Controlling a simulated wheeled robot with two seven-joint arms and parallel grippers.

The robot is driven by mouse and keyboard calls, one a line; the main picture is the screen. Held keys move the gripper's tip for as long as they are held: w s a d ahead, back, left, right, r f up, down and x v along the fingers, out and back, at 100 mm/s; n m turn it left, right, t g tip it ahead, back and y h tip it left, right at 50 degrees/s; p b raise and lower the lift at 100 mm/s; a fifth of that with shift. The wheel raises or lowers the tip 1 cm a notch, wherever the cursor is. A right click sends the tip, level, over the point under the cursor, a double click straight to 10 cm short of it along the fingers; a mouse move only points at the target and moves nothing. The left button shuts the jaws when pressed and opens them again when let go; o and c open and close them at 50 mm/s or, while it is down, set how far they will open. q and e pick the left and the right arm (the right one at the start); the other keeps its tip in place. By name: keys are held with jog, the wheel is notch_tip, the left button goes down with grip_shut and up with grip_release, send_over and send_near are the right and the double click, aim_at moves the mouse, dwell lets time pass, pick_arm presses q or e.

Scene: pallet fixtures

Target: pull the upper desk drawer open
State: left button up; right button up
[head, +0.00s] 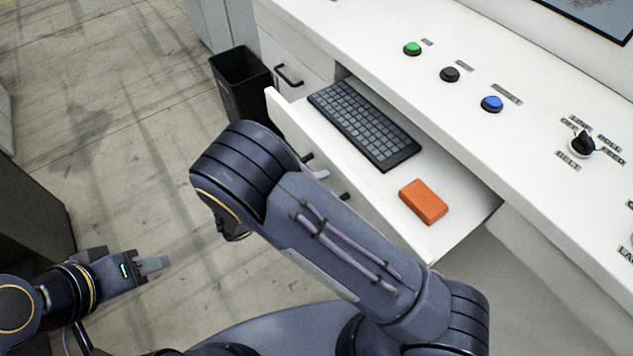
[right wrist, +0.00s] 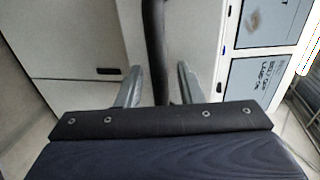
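The upper desk drawer (head: 402,222) stands pulled out from the white desk in the head view, with its inside showing. Its dark bar handle (head: 307,158) is on the front and partly hidden behind my right arm. In the right wrist view, the black handle bar (right wrist: 155,45) runs between the two fingers of my right gripper (right wrist: 159,85). Those fingers are apart, with a small gap visible on each side of the bar. My left gripper (head: 152,265) is low on the left over the floor, away from the drawer; its finger gap cannot be made out.
A black keyboard (head: 365,125) and an orange box (head: 423,202) lie in the drawer. The desk top (head: 400,20) carries green, black and blue buttons and a knob. A black bin (head: 240,85) stands beside the desk. The floor (head: 110,130) at left is clear.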

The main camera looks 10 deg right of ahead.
jog(key=b+v, duration=0.1)
jog(key=v, duration=0.6)
jog(key=shift+s+a+b, duration=0.15)
jog(key=shift+a+b, duration=0.25)
